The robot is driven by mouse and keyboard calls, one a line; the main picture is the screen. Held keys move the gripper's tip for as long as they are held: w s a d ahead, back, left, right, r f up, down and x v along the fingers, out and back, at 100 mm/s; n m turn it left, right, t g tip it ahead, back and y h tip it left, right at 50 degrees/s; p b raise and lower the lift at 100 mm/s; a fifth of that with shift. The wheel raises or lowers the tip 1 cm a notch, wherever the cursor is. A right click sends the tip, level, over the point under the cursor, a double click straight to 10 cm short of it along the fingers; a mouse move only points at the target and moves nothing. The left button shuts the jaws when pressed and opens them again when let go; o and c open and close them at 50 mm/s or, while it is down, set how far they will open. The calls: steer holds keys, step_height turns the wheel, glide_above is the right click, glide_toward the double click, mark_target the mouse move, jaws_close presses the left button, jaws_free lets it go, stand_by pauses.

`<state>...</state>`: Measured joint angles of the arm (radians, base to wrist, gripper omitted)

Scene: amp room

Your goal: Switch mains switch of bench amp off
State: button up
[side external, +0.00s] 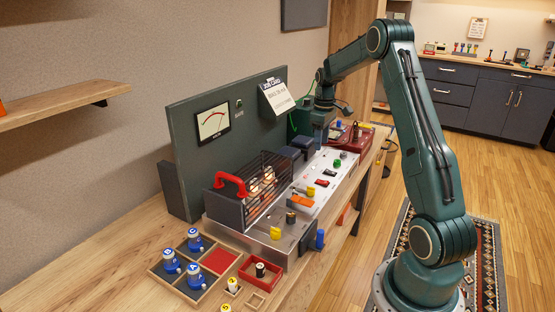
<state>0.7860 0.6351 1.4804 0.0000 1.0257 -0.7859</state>
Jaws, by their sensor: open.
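The bench amp (262,240) is a silver chassis on the wooden bench, with a caged section of glowing tubes and a control deck of knobs, lamps and switches. A small red rocker (322,183) and an orange part (302,201) sit on the deck. I cannot tell from labels which control is the mains switch, or how it is set. My gripper (334,107) is open, beyond the far end of the amp and above its deck, apart from these controls. Its fingertips are small and hard to make out.
A tall green panel with a meter (212,123) and a paper card (277,98) stands behind the amp. A red handle (231,184) tops the tube cage. A compartment tray (222,262) with blue-topped pieces is in front. A red bin (357,143) stands at the far end.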

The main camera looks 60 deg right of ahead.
mark_target(318, 181)
step_height(318, 181, down, 14)
steer(key=shift+r, duration=0.15)
stand_by(0.7)
